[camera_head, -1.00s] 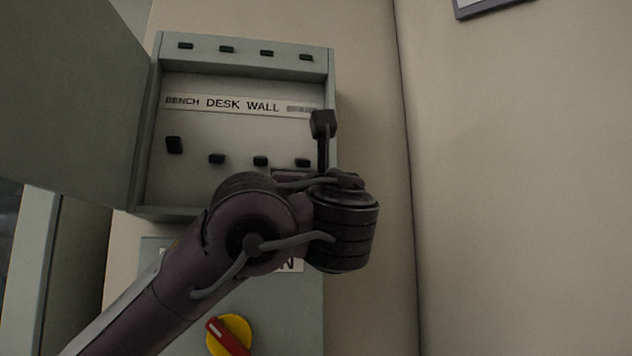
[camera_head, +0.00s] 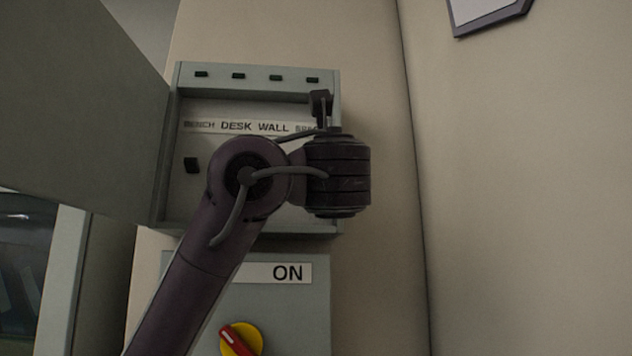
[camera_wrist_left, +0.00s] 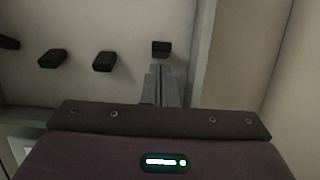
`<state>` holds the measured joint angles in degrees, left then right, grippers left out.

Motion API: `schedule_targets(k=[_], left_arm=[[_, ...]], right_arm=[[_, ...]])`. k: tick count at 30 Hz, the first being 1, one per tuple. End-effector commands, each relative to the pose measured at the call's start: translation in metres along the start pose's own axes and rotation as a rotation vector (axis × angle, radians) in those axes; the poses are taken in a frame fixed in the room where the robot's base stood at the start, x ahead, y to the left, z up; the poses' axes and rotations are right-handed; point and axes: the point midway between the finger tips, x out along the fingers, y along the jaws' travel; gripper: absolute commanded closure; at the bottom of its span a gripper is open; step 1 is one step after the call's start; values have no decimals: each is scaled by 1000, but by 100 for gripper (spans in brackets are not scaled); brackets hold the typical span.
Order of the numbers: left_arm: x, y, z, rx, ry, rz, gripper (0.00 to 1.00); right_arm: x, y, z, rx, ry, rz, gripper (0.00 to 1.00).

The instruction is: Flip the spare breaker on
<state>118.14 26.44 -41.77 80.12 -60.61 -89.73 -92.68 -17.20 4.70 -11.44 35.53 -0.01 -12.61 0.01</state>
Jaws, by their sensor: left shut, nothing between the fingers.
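The open breaker box (camera_head: 335,115) hangs on the wall, its label strip (camera_head: 225,126) reading BENCH, DESK, WALL and a partly hidden last word. The bench switch (camera_head: 190,165) shows at the left; my left arm hides the other lower switches in the head view. In the left wrist view the rightmost black switch (camera_wrist_left: 162,47), under the hidden last label, sits just beyond my left gripper (camera_wrist_left: 158,68). The gripper is shut and empty, its tips close below that switch; I cannot tell whether they touch. The wall switch (camera_wrist_left: 104,61) and desk switch (camera_wrist_left: 52,58) stand left of it.
The box door (camera_head: 75,110) stands open at the left. Several small black tabs line the box's top strip (camera_head: 258,76). Below is a grey panel with an ON label (camera_head: 288,273) and a red-yellow rotary knob (camera_head: 240,340).

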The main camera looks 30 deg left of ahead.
Motion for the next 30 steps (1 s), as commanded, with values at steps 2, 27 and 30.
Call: schedule_targets(k=[2,27,30], left_arm=[[0,0,0,0,0,0,100],[-80,1,1,0,-1,0,100],[-80,1,1,0,-1,0,100]], right_arm=[[0,0,0,0,0,0,64],[55,-3,4,0,1,-3,64],[55,-3,4,0,1,-3,64]])
